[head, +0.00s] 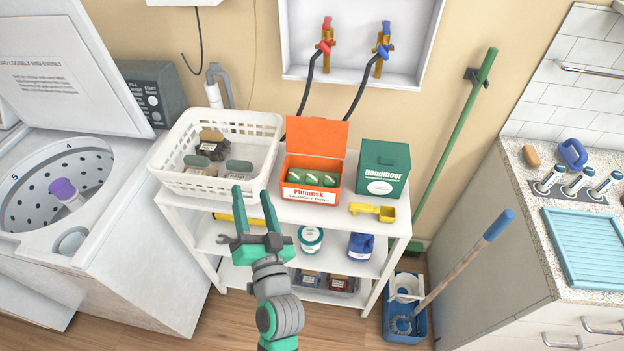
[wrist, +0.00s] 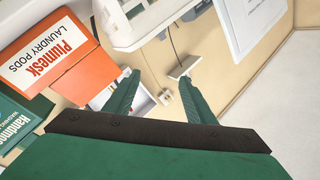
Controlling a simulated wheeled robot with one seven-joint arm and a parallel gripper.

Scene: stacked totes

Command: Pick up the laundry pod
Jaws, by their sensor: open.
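The laundry pods (head: 313,178) are several green pieces inside an open orange Plumesk box (head: 290,164), its lid raised, on the top shelf of a white rack. The same orange box shows at the left of the wrist view (wrist: 75,76), with its label; no pods can be made out there. My gripper (head: 252,192) is open and empty, in front of the rack and left of the box in the head view. Its two green fingers (wrist: 157,88) are apart in the wrist view, with nothing between them.
A white basket (head: 177,141) with several dark-lidded containers stands left of the box. A green Handmoor box (head: 383,172) and a yellow scoop (head: 372,212) are to its right. An open washer (head: 130,235) is at far left. Hoses (head: 306,88) hang behind the box.

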